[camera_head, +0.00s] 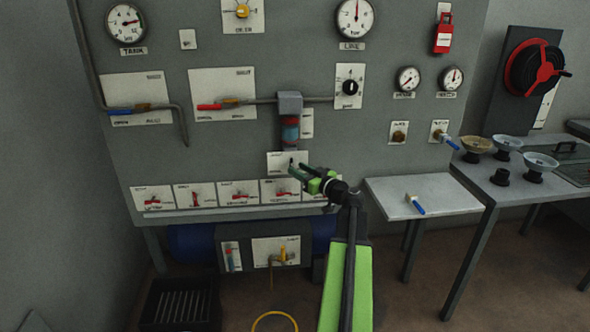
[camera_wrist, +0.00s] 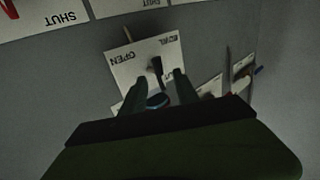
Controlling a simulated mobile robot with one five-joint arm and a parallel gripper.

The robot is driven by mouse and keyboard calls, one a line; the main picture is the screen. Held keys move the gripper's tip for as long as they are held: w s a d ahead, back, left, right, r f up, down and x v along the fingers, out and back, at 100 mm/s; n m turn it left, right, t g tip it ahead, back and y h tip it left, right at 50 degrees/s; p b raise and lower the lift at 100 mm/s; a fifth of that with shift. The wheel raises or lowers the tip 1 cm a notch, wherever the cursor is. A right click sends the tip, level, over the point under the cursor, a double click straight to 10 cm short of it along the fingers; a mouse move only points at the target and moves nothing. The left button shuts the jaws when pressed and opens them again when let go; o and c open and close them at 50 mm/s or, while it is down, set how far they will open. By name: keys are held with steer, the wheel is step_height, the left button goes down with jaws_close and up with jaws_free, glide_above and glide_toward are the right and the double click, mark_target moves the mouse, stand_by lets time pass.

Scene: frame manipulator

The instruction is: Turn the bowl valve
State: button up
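A white plate marked OPEN (camera_wrist: 120,66) fills the middle of the wrist view, its lettering upside down. The bowl valve's short black lever (camera_wrist: 156,66) stands out from it. A dark bluish round end (camera_wrist: 157,101) shows nearer, between the fingers; I cannot tell whether it belongs to the valve. In the head view the plate (camera_head: 279,158) sits on the panel just below the red and blue filter bowl (camera_head: 289,131). My gripper (camera_wrist: 158,80) is open, with one finger on each side of the lever. It also shows in the head view (camera_head: 296,170); contact cannot be told.
The filter bowl hangs close above my gripper. A row of red-handled valve plates (camera_head: 238,194) lies just below on the panel. A white side shelf (camera_head: 430,193) with a blue-handled piece (camera_head: 415,205) is to the right. A dark table (camera_head: 500,182) with bowls stands farther right.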

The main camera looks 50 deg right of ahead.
steer(key=shift+w+d, duration=0.1)
steer(key=shift+w, duration=1)
steer(key=shift+c, duration=0.5)
